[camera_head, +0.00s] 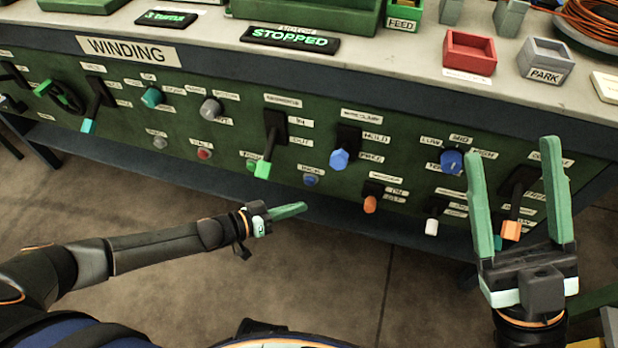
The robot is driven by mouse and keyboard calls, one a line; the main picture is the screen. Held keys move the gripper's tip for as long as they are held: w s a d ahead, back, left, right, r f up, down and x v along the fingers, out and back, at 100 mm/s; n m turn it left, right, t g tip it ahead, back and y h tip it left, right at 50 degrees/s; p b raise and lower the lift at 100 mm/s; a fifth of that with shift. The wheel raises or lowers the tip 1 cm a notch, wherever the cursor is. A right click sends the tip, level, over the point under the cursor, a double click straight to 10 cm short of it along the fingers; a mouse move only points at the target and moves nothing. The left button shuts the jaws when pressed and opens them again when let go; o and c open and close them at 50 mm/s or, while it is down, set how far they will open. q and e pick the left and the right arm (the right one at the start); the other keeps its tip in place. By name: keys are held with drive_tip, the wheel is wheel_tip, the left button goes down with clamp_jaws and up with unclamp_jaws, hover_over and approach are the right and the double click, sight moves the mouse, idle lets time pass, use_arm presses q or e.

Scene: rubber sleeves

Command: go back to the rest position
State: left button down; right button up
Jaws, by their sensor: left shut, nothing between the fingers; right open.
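My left gripper (290,211) is shut and empty, with its green fingers together. It hangs over the floor in front of the green control panel (225,168), below a lever with a bright green handle (264,168). My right gripper (516,165) is open and empty, with its two green fingers wide apart and pointing up in the picture. It stands in front of the right part of the panel. A black lever with an orange handle (511,230) shows between its fingers. I cannot tell whether either finger touches the panel.
The panel carries several levers, knobs and buttons, including a blue knob (339,159) and a blue dial (451,161). On the bench top (400,55) stand a red bin (468,53), a grey bin (545,60) and a STOPPED display (290,39). The floor (330,270) between my arms is clear.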

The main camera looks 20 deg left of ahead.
use_arm(q)
drive_tip(key=shift+s, duration=0.3)
